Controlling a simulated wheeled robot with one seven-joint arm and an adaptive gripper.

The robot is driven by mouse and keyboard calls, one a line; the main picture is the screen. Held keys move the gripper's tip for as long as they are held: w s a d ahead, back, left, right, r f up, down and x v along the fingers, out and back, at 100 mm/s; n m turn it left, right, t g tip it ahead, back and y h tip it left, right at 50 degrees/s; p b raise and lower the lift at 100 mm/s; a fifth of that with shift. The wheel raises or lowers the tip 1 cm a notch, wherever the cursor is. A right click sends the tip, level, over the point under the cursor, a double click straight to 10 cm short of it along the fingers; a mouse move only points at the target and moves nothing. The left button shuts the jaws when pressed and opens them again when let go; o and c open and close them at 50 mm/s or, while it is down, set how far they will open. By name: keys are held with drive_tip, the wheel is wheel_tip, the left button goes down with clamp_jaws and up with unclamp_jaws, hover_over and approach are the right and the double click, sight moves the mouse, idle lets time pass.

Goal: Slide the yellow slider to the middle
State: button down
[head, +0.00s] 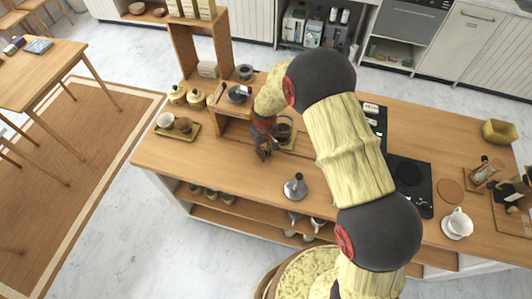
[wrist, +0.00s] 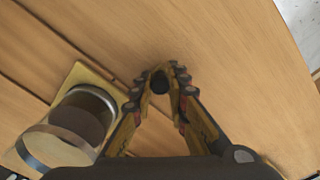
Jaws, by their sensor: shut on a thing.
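My gripper (wrist: 165,83) is shut on a small dark round knob (wrist: 159,82) between its fingertips, close above the wooden counter. In the head view my gripper (head: 263,151) points down at the counter, by the front of a wooden stand. A yellow square plate (wrist: 112,88) lies left of my fingers in the wrist view, with a glass vessel (wrist: 80,122) of dark contents on it. The plate and glass (head: 284,130) also show just right of my gripper in the head view. I cannot tell which part is the yellow slider or whether the knob belongs to it.
The wooden stand (head: 230,108) carries a dark pan. A yellow tray (head: 170,131) with cups lies left. A dark hob (head: 410,172) and white cup (head: 458,222) are further right. Counter (head: 225,165) in front of the stand is clear.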

drive_tip(key=c, duration=1.7)
unclamp_jaws()
drive_tip(key=shift+c, duration=0.2)
wheel_tip(320, 180, up, 12)
drive_tip(key=s+d+r+m+t+b, duration=0.1)
drive_tip(key=s+d+r+b, duration=0.3)
drive_tip(key=s, duration=0.5)
drive_tip(key=s+d+r+m+t+b, duration=0.2)
drive_tip(key=s+d+r+b, duration=0.2)
drive_tip(key=s, duration=0.5)
drive_tip(key=s+d+r+m+t+b, duration=0.2)
drive_tip(key=s+d+r+b, duration=0.2)
drive_tip(key=s+d+r, duration=0.4)
drive_tip(key=shift+s+d+t+b, duration=0.3)
drive_tip(key=shift+s+d, duration=0.35)
drive_tip(key=shift+s, duration=0.05)
